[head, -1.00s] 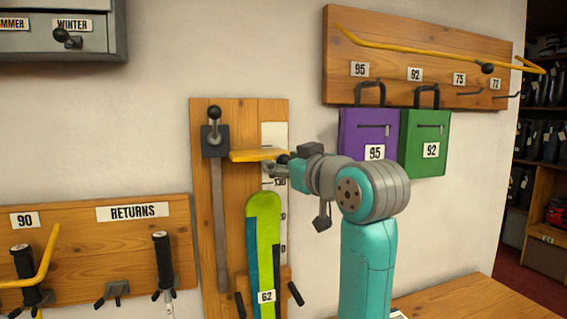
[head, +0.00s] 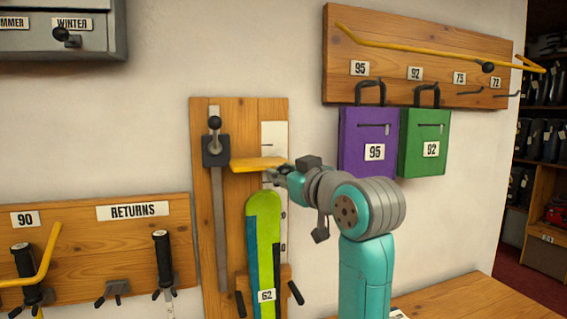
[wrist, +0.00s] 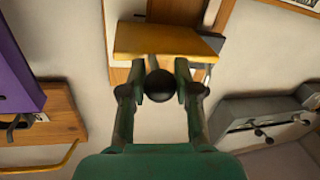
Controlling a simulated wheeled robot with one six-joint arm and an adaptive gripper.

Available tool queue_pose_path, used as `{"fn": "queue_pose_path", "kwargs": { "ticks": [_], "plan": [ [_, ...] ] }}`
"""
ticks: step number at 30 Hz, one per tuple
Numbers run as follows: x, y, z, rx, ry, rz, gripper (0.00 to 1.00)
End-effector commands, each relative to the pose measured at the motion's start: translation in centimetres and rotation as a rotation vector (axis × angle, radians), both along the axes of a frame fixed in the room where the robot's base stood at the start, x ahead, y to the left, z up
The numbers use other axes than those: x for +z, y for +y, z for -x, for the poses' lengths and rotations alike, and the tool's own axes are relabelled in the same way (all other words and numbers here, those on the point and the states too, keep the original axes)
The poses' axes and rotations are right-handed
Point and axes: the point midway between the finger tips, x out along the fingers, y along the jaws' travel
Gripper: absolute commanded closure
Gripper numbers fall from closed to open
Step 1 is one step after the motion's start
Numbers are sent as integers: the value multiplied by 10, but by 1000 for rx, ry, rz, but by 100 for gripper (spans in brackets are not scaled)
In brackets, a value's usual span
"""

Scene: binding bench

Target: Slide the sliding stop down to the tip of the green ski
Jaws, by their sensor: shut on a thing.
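The sliding stop is a yellow bar (head: 257,164) fixed to a dark slider block (head: 215,150) on a vertical metal rail. My gripper (head: 279,172) is at the bar's right end, and in the wrist view (wrist: 160,88) its fingers are shut on the dark ball knob (wrist: 159,85) of the stop. The yellow bar also shows in the wrist view (wrist: 165,42), just beyond the knob. The green ski (head: 263,220), labelled 62, stands upright below, its rounded tip a short way under the bar.
A wooden board (head: 203,200) carries the rail and a white scale. Purple (head: 362,140) and green (head: 418,145) bags hang to the right under a rack with a yellow bar. A RETURNS rack (head: 90,245) is at left.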

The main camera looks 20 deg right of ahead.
Motion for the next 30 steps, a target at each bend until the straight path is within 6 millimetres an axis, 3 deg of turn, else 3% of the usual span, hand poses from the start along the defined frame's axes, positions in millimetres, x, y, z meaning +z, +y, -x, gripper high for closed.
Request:
{"fn": "queue_pose_path", "kwargs": {
  "ticks": [3,9,21,22,24,30],
  "plan": [
    [-25,0,0,1,6,0,100],
    [-50,0,0,0,5,0,100],
    [-54,0,0,0,2,0,100],
    [-54,0,0,0,2,0,64],
    [-54,0,0,0,2,0,46],
    [-54,0,0,0,2,0,43]
  ]
}}
